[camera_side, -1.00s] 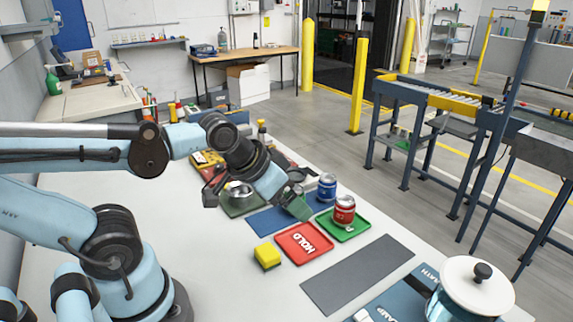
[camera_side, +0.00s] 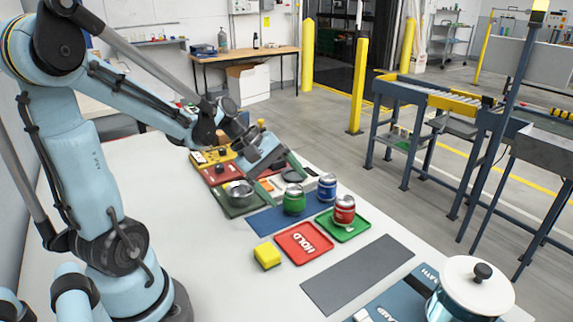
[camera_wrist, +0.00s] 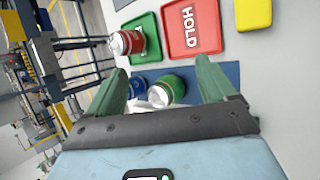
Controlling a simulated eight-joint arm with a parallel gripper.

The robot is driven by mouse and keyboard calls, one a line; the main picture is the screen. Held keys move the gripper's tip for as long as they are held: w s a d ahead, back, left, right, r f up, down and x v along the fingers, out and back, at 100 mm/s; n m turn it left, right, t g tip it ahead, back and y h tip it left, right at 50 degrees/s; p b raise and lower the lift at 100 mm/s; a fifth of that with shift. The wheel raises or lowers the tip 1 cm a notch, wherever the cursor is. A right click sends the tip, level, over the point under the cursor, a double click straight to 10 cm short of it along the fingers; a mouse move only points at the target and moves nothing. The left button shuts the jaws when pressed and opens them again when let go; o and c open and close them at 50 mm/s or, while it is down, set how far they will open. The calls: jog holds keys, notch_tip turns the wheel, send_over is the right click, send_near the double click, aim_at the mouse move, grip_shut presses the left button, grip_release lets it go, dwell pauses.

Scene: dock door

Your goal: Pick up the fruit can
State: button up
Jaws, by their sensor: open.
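Three cans stand upright: a green can (camera_side: 294,200) and a blue can (camera_side: 327,187) on a blue mat (camera_side: 268,222), and a red can (camera_side: 344,211) on a green tray (camera_side: 357,228). Their labels are too small to read, so I cannot tell which is the fruit can. My gripper (camera_side: 284,174) is open and empty, above and behind the green can. In the wrist view the green can (camera_wrist: 168,90) shows between my spread green fingers (camera_wrist: 163,72), with the blue can (camera_wrist: 137,88) beside it. The red can (camera_wrist: 127,43) is beyond the left finger.
A red HOLD tray (camera_side: 303,243) lies in front of the mat, with a yellow sponge-like block (camera_side: 267,256) beside it. A metal bowl (camera_side: 239,193) stands at the left. A dark grey mat (camera_side: 357,275) is bare. A lidded pot (camera_side: 472,292) stands at the near right.

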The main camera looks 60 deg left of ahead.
jog(key=a+f+n+t+h, duration=0.1)
jog(key=a+n+t+h, duration=0.1)
jog(key=a+n, duration=0.5)
jog(key=n+t+h, duration=0.2)
jog(key=n, duration=0.2)
send_near(291, 188)
jog(key=shift+t, duration=0.3)
jog(key=x, duration=1.1)
jog(key=shift+s+d+f, duration=0.1)
jog(key=shift+s+f, duration=0.1)
jog(key=c, duration=1.2)
